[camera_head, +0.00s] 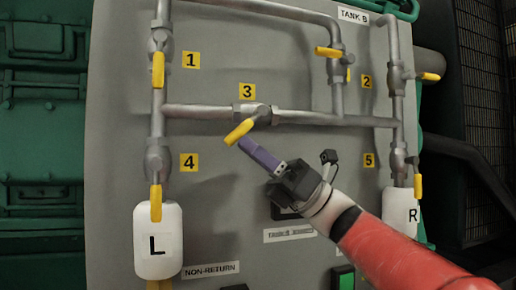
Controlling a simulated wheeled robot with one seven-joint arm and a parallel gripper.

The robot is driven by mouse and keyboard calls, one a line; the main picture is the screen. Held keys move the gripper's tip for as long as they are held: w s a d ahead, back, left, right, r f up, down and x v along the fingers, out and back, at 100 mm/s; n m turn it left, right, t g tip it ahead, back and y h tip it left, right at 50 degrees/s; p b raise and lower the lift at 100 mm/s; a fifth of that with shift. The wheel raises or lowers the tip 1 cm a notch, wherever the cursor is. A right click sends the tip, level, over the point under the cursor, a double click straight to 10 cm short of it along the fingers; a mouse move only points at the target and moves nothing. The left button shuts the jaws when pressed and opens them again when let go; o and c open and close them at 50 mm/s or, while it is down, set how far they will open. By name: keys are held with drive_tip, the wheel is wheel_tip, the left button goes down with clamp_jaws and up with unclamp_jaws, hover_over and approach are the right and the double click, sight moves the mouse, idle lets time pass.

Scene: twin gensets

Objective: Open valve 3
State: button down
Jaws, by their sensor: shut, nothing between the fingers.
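Valve 3 (250,112) sits on the horizontal pipe in the middle of the grey panel, under a yellow label "3" (247,91). Its yellow handle (240,131) slants down and left from the valve body, at an angle to the pipe. My gripper (243,143) comes in from the lower right. Its purple fingers are shut and empty, with the tips just below the handle. I cannot tell whether the tips touch the handle.
Valve 1 (158,70) and valve 4 (156,204) have yellow handles hanging down on the left pipe. Valve 2 (428,76) and valve 5 (418,187) are at right. White containers L (158,252) and R (398,212) stand below.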

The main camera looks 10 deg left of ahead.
sight(230, 138)
drive_tip(key=shift+s+p+x, duration=0.25)
drive_tip(key=shift+p+x, duration=0.9)
drive_tip(key=shift+p, duration=0.15)
drive_tip(key=shift+s+p+x, duration=0.25)
drive_tip(key=shift+p+x, duration=0.85)
drive_tip(key=shift+p, duration=0.15)
drive_tip(key=shift+f, duration=0.15)
